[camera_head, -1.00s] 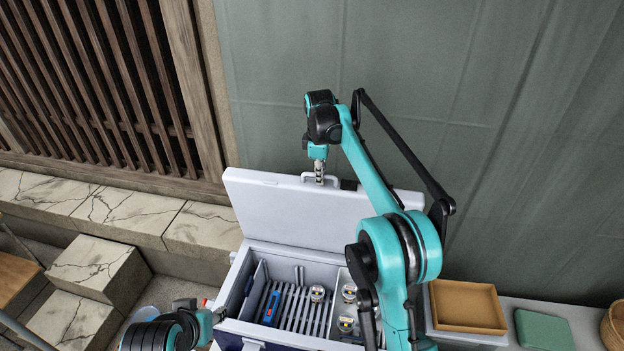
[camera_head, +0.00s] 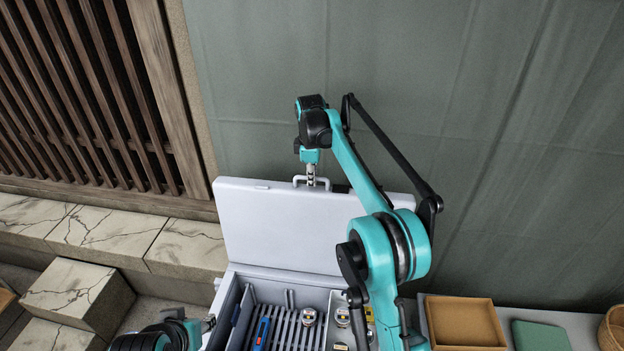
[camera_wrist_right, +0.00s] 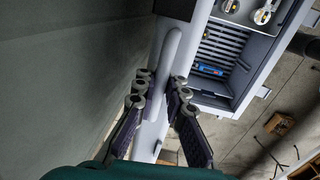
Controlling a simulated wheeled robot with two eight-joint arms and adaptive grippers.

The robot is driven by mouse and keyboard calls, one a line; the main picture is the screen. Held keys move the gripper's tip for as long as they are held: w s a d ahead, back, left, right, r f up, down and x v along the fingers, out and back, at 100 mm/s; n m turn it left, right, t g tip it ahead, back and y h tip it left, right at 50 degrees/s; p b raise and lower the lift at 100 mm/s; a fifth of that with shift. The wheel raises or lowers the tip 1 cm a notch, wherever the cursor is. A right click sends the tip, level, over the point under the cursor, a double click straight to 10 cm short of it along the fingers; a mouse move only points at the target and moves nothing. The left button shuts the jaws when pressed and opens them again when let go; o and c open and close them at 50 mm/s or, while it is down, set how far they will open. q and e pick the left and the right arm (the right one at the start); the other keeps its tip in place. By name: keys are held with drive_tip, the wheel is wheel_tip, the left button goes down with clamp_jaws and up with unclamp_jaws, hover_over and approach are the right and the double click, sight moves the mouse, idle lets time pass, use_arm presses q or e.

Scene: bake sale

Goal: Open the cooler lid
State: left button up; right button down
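The cooler (camera_head: 232,300) stands low in the head view, its front cut off by the frame's bottom edge. Its pale lid (camera_head: 280,228) stands raised and nearly upright at the back, with a handle (camera_head: 299,182) on its top edge. My right gripper (camera_head: 311,180) is at that handle. In the right wrist view, the fingers of my right gripper (camera_wrist_right: 158,88) lie on both sides of the pale handle bar (camera_wrist_right: 167,55) and look closed on it. My left gripper (camera_head: 207,325) is at the cooler's left side; its fingers are too small to read.
Inside the cooler are a blue item (camera_head: 262,332) and several jar-like items (camera_head: 309,316). A brown tray (camera_head: 463,322) and a green box (camera_head: 541,336) are at the right. A grey curtain (camera_head: 500,150) hangs behind the lid. Stone steps (camera_head: 75,295) are at the left.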

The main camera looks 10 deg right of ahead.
drive_tip(key=c, duration=1.9)
unclamp_jaws()
drive_tip(key=shift+o, duration=0.2)
wheel_tip(320, 180, up, 12)
drive_tip(key=s, duration=0.1)
drive_tip(key=shift+s+a, duration=0.2)
drive_tip(key=shift+a, duration=0.1)
drive_tip(key=shift+f, duration=0.1)
